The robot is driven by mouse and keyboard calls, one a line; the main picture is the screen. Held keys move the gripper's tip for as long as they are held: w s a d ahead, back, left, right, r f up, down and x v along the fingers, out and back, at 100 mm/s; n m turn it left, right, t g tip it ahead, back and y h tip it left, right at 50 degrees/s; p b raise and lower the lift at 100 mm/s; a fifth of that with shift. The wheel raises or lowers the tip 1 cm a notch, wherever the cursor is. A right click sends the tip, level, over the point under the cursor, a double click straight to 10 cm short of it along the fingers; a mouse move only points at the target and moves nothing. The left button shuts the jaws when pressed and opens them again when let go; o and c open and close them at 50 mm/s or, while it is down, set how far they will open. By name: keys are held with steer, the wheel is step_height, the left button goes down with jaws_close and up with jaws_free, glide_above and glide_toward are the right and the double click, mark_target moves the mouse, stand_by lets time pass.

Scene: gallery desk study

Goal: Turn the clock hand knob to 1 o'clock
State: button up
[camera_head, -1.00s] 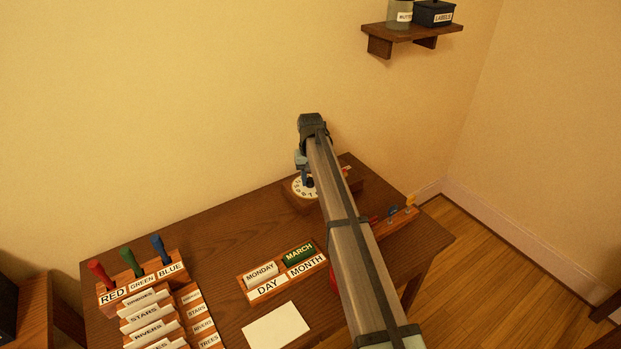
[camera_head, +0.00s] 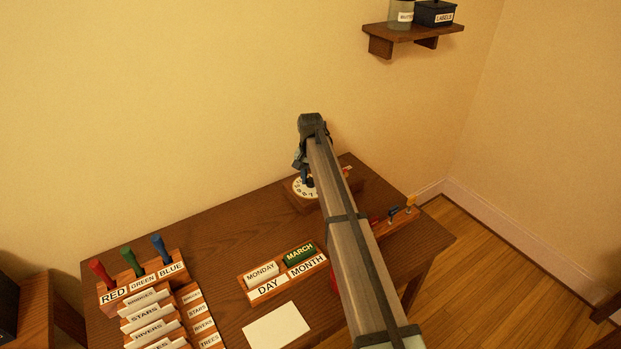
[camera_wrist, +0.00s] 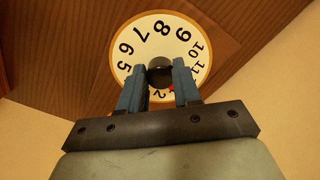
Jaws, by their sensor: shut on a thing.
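The clock dial (camera_wrist: 118,78) is a round cream face on a wooden base, with black numbers. It shows beneath my gripper in the head view (camera_head: 300,192). In the wrist view, 5 to 11 are readable, with the 2 just below the knob; the fingers cover other numbers. The dark round knob (camera_wrist: 160,66) sits at the dial's centre. My gripper (camera_wrist: 160,75) is shut on it, one blue finger on each side. A small red mark, seemingly the hand's tip, shows between the fingers, beside the 2 on the hidden 1's side.
A day and month block (camera_head: 286,272) and a blank card (camera_head: 276,326) lie on the desk (camera_head: 215,240). Card racks and coloured handles stand at left. Small coloured levers (camera_head: 400,212) are right of my arm. The wall is close behind the dial.

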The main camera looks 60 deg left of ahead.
mark_target(311, 180)
steer(key=o, duration=1.1)
steer(key=shift+c, duration=0.2)
step_height(311, 180, up, 14)
steer(key=shift+f, duration=0.1)
stand_by(0.4)
